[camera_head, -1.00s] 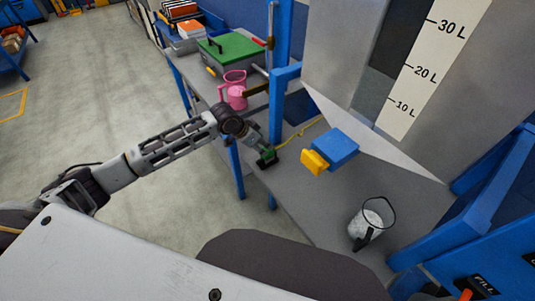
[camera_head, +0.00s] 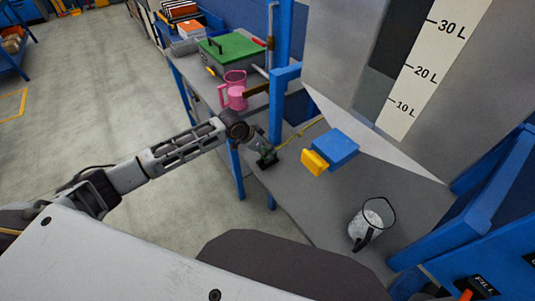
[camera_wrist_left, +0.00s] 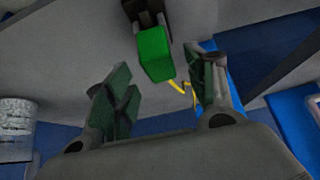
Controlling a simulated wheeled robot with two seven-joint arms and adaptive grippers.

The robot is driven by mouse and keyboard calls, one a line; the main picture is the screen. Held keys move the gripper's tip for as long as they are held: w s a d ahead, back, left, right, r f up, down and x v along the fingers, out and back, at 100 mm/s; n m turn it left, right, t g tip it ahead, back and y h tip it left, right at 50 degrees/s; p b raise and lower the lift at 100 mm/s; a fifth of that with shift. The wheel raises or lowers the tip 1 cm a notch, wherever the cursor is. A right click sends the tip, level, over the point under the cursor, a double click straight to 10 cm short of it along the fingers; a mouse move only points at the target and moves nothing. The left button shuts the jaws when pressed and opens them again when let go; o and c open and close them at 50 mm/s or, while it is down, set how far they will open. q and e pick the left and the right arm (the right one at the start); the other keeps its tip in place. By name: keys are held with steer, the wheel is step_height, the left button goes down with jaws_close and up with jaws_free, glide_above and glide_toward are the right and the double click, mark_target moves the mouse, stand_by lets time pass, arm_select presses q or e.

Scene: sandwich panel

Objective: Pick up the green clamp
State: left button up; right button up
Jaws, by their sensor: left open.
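The green clamp (camera_wrist_left: 153,52), with a green end and a black body, lies on the grey bench in the left wrist view, just beyond my left fingertips. In the head view the clamp (camera_head: 268,161) is small and partly covered by my left gripper (camera_head: 261,148) near the bench's left edge. In the left wrist view my left gripper (camera_wrist_left: 158,90) has its two green-padded fingers spread. The clamp's green end is between and ahead of them, with nothing gripped. My right gripper is not in view.
A blue block with a yellow end (camera_head: 334,151) sits under the hopper (camera_head: 365,150). A clear jug with white contents (camera_head: 371,221) stands at the front right. A yellow cord (camera_head: 302,130) lies behind the clamp. A blue post (camera_head: 277,105) and pink jug (camera_head: 233,92) are close behind my left wrist.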

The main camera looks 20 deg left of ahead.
arm_select(q)
steer(key=shift+x, duration=0.95)
steer(key=shift+w+d+f, duration=0.1)
steer(key=shift+w+f, duration=0.1)
steer(key=shift+f, duration=0.2)
steer(key=c, duration=0.9)
steer(key=shift+c, duration=1.4)
steer(key=shift+r, duration=0.1)
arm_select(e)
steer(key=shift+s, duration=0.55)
